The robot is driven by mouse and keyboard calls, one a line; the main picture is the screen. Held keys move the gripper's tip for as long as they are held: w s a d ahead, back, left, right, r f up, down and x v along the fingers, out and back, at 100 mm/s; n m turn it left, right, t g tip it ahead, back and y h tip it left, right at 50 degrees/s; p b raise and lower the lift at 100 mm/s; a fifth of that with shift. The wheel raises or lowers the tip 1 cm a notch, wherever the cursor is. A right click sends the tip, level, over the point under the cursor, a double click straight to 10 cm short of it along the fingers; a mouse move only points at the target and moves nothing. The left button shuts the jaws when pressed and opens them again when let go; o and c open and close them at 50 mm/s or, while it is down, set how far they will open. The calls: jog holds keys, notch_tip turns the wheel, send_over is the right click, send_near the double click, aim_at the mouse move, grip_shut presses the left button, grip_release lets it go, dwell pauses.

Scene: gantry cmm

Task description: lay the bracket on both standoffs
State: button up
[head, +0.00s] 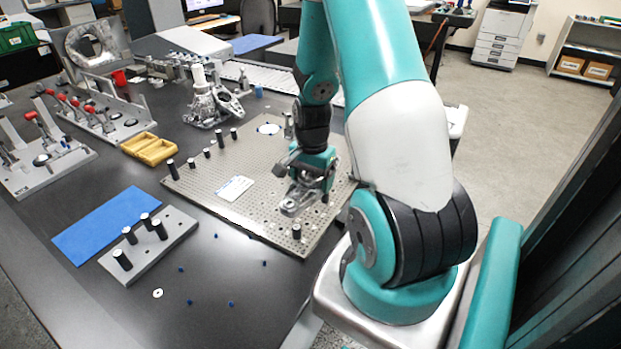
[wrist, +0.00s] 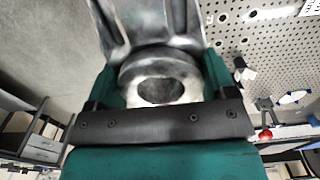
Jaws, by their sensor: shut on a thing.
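My gripper (head: 318,172) is shut on a grey metal bracket (head: 297,200), which hangs over the right part of the perforated plate (head: 215,213). In the wrist view the bracket (wrist: 160,68) lies between the jaws (wrist: 160,95), its ring and hole nearest the palm and its body running out of the top of the picture. A short black post (head: 296,231) stands on the plate's front edge near the bracket. More black posts (head: 190,164) stand along the plate's left and back. I cannot tell which two are the standoffs, nor whether the bracket touches one.
A grey block with several black posts (head: 160,229) stands front left beside a blue mat (head: 105,224). A yellow tray (head: 149,148), clamp fixtures (head: 100,115) and a metal casting (head: 205,103) stand farther back. Small blue pins (head: 190,302) and a washer (head: 157,293) lie in front.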

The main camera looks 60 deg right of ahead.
jog(key=shift+f+b, duration=2.95)
jog(key=shift+f, duration=0.4)
jog(key=shift+r, duration=0.2)
jog(key=shift+a+p, duration=0.2)
jog(key=shift+p, duration=0.35)
jog(key=shift+f+b, duration=0.3)
jog(key=shift+f, duration=0.2)
jog(key=o, duration=1.2)
jog(key=shift+r, duration=0.1)
notch_tip(320, 180, up, 17)
jog(key=p, duration=0.2)
jog(key=shift+r, duration=0.15)
